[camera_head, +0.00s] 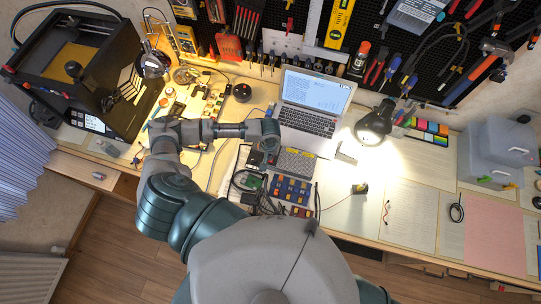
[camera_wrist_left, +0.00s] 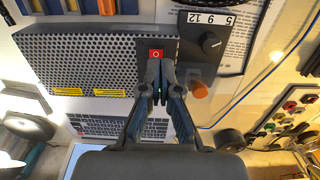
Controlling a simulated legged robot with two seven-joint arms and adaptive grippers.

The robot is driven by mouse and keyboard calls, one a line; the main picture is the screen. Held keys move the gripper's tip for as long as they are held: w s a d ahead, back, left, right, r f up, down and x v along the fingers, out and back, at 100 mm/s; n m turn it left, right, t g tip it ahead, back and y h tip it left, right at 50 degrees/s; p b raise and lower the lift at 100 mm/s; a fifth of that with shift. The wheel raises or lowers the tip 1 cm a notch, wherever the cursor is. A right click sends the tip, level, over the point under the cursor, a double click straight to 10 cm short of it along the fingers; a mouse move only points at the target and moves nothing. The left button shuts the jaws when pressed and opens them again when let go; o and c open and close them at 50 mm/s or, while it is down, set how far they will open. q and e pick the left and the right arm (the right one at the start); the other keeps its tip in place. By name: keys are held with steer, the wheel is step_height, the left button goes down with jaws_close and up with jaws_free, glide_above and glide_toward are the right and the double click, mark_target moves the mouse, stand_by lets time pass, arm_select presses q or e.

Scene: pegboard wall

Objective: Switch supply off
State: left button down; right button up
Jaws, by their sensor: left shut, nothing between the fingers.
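The supply is a grey box with a perforated metal top (camera_wrist_left: 90,58); in the head view its grey top (camera_head: 296,162) lies in front of the laptop. Its red switch (camera_wrist_left: 156,53), with a white mark, shows in the left wrist view next to a black knob (camera_wrist_left: 211,42) marked 5, 9, 12. My left gripper (camera_wrist_left: 158,64) is shut and empty, its fingertips right at the lower edge of the switch; I cannot tell whether they touch it. In the head view my left gripper (camera_head: 270,142) is over the supply's left end, its fingertips hard to make out. My right gripper is not in view.
The open laptop (camera_head: 311,108) stands behind the supply, and a lamp (camera_head: 374,124) to its right. Component boxes (camera_head: 290,190) and cables lie in front. An orange knob (camera_wrist_left: 200,90) is close to the fingers. A 3D printer (camera_head: 75,65) fills the left.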

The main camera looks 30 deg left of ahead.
arm_select(q)
steer(key=shift+d+r+p, duration=0.1)
steer(key=shift+r+p, duration=0.25)
steer(key=shift+r, duration=0.2)
steer(key=shift+d+r+p, duration=0.1)
steer(key=shift+r+p, duration=0.2)
steer(key=shift+p, duration=0.05)
steer(key=shift+d+r+p, duration=0.15)
steer(key=shift+r+p, duration=0.45)
steer(key=shift+p, duration=0.15)
steer(key=shift+r, duration=0.95)
steer(key=shift+a, duration=0.2)
steer(key=shift+d, duration=0.1)
